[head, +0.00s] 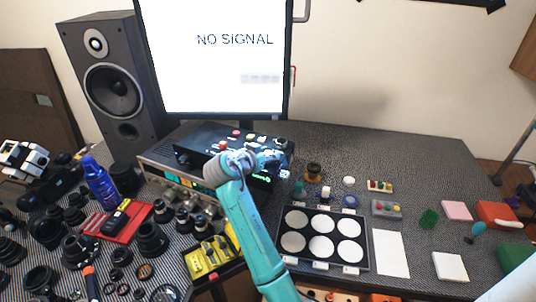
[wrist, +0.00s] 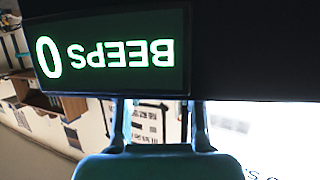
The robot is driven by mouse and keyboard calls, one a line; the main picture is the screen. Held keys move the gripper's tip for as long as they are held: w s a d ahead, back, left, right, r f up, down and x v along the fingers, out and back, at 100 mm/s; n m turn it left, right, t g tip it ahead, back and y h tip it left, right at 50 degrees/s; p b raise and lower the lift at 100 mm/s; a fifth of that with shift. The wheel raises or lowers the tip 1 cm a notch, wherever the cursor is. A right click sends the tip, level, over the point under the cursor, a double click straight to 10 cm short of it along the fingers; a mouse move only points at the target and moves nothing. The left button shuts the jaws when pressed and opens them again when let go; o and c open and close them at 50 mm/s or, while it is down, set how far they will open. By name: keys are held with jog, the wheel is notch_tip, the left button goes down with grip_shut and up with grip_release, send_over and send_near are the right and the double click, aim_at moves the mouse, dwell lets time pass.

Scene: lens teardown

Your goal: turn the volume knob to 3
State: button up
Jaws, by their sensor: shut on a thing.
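A dark control box (head: 209,138) with several coloured buttons and knobs on top sits on a silver unit below the monitor. My gripper (head: 272,160) is at the right part of this box. In the wrist view its two fingers (wrist: 158,108) stand apart and their tips are hidden behind the dark box edge. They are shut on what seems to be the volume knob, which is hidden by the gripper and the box. A green display (wrist: 110,54) reads "BEEPS 0" upside down in the wrist view. I cannot read any volume setting.
A monitor (head: 215,75) showing "NO SIGNAL" stands behind the box, with a speaker (head: 113,90) to its left. Lenses and tools crowd the left of the table. A tray of white discs (head: 322,262) lies at the front right. The back right tabletop (head: 420,150) is clear.

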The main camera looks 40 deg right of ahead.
jog(key=shift+m+g, duration=0.6)
jog(key=shift+g, duration=0.1)
jog(key=o, duration=1.2)
jog(key=shift+c, duration=0.2)
jog(key=v, duration=1.2)
jog(key=shift+w, duration=0.15)
jog(key=shift+a+f, duration=0.1)
jog(key=shift+f, duration=0.05)
